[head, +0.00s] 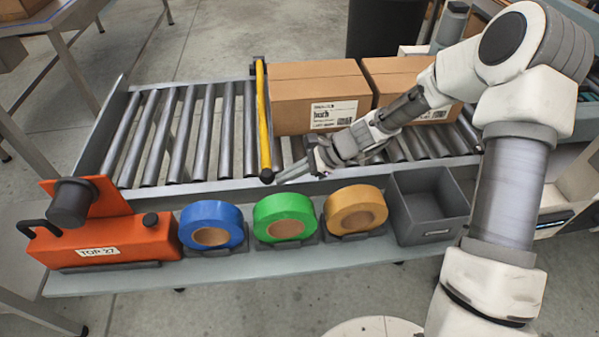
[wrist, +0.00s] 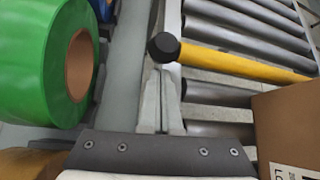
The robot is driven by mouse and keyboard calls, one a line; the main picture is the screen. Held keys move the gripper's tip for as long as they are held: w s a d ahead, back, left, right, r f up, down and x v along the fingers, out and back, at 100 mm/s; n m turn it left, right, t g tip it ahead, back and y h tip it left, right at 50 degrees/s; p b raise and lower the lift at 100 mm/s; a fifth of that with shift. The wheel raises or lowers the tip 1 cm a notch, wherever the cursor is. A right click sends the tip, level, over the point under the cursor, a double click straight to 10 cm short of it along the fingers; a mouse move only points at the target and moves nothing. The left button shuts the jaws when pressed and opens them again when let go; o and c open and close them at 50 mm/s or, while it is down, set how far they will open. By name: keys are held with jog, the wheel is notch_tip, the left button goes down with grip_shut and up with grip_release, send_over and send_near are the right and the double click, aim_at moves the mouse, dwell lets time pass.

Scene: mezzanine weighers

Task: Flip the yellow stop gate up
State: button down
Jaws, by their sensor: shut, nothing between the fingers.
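The yellow stop gate (head: 263,120) is a bar lying across the roller conveyor, with a black knob (head: 267,176) at its near end. In the wrist view the yellow bar (wrist: 240,66) runs right from the black knob (wrist: 163,47), over the rollers. My gripper (head: 279,180) is at the conveyor's near rail, just right of the knob. Its fingers (wrist: 160,75) are shut and empty, tips pointing at the knob from just below it in the wrist view. I cannot tell whether they touch it.
Two cardboard boxes (head: 318,90) stand on the rollers right of the gate; rollers left of it are bare. On the near shelf are an orange tape dispenser (head: 100,240), blue (head: 210,212), green (head: 270,207) and orange (head: 340,195) tape rolls, and a grey bin (head: 425,225).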

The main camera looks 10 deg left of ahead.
jog(key=shift+x, duration=0.95)
jog(key=shift+r, duration=0.15)
